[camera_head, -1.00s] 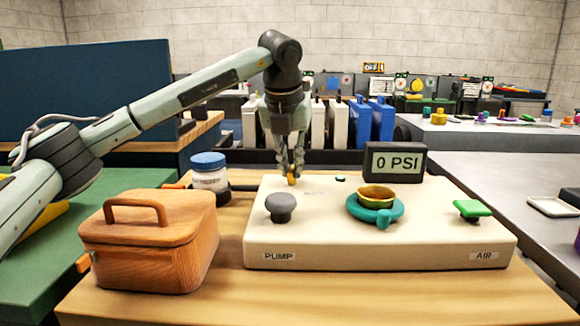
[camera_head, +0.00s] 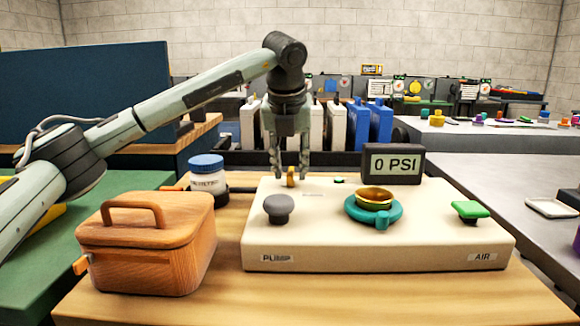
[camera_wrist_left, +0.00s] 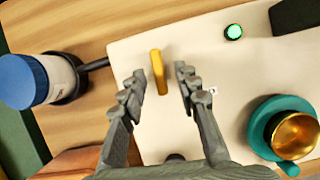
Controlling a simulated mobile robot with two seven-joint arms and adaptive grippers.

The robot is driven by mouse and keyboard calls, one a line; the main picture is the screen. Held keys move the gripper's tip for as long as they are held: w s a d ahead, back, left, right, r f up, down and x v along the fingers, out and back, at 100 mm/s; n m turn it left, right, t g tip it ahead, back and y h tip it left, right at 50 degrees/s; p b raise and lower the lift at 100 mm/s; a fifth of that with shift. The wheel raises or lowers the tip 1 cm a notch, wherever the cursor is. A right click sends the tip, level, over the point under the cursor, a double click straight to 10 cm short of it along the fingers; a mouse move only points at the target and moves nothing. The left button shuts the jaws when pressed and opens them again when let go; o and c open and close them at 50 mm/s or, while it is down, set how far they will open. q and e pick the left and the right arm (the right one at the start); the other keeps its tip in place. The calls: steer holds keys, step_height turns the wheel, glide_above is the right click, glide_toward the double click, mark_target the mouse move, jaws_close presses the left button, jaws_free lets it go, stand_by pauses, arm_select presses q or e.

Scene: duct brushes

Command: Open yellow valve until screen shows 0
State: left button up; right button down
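The yellow valve (camera_head: 290,177) is a small upright handle at the back left of the cream panel (camera_head: 330,246). It also shows in the left wrist view (camera_wrist_left: 158,71), with its bar standing out from the panel. The dark screen box (camera_head: 394,164) at the back of the panel reads 0 PSI. My left gripper (camera_head: 290,172) points down over the valve. Its fingers are spread apart in the left wrist view (camera_wrist_left: 155,82), with the valve between them, nearer the left finger, and a clear gap on the right. My right gripper is out of view.
The panel carries a grey PUMP knob (camera_head: 279,208), a teal ring with a gold cup (camera_head: 373,205), a green AIR handle (camera_head: 470,210) and a lit green button (camera_wrist_left: 233,32). A wooden lidded box (camera_head: 150,242) and a blue-capped jar (camera_head: 207,176) stand to the left.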

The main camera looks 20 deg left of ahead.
arm_select(q)
steer(key=v, duration=1.2)
stand_by(0.4)
